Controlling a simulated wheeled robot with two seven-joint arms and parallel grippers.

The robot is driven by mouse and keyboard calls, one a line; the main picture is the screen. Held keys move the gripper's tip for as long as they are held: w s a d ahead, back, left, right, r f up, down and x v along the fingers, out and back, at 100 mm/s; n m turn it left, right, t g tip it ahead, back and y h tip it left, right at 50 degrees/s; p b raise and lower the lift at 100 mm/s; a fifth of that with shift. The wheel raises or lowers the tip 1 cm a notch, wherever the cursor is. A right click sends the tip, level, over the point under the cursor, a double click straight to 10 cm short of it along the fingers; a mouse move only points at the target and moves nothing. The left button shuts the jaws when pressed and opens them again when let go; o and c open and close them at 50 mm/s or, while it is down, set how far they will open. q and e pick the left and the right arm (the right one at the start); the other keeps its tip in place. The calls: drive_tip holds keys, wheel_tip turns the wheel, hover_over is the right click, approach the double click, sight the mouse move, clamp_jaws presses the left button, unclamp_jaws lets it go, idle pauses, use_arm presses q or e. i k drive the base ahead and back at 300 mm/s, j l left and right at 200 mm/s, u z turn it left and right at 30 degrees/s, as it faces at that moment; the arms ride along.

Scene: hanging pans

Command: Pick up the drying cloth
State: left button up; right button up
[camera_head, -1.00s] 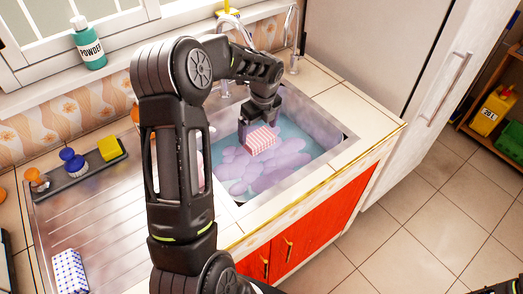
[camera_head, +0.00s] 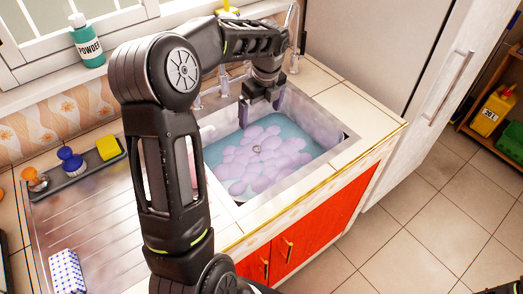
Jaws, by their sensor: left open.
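A folded white cloth with a blue pattern (camera_head: 67,272) lies on the left end of the metal drainboard, at the bottom left of the head view. My left gripper (camera_head: 262,108) is open and empty. It points down over the back part of the sink, far to the right of the cloth. My left arm stands between the cloth and the sink and hides part of the drainboard. My right gripper does not show clearly.
The sink (camera_head: 335,140) holds bluish water with lilac foam. A tray (camera_head: 85,172) with brushes and a yellow sponge (camera_head: 109,148) lies on the drainboard. A green powder bottle (camera_head: 87,42) stands on the sill. A faucet is behind my arm.

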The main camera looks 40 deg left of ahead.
sight(67, 279)
drive_tip(key=k+l, duration=0.75)
drive_tip(key=l, duration=0.2)
